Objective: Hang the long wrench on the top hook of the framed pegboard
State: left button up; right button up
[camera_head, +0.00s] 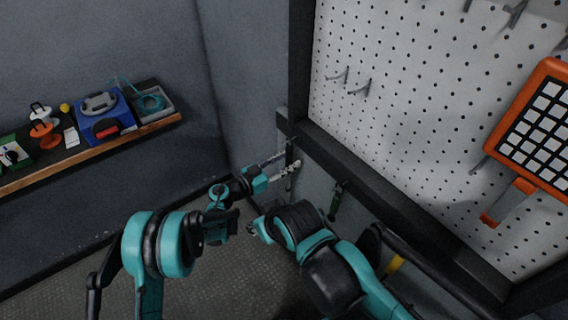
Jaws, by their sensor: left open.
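My left gripper (282,166) is at the frame's lower left corner, its two pale fingers apart. A thin dark upright piece (289,155) shows at the fingers; it may be the long wrench, but it is too small to tell, and I cannot tell if the fingers touch it. The framed pegboard (420,120) fills the right, with a dark frame (400,200). Pairs of hooks show: one hook (341,76) and another (361,88) at the left, and another (515,13) at the top edge. These hooks look empty. My right gripper does not show.
An orange panel with pale squares (543,125) is on the board at right. A wall shelf (90,157) at left holds a blue box (103,118) and a grey tray (153,102). My right arm crosses the lower middle.

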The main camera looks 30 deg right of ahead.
pick_arm(q)
grip_shut()
jog(key=shift+r, duration=0.2)
jog(key=shift+a+r, duration=0.15)
jog(key=shift+r, duration=0.1)
jog(key=s+a+b, duration=0.1)
jog(key=a, duration=1.2)
jog(key=shift+r, duration=0.4)
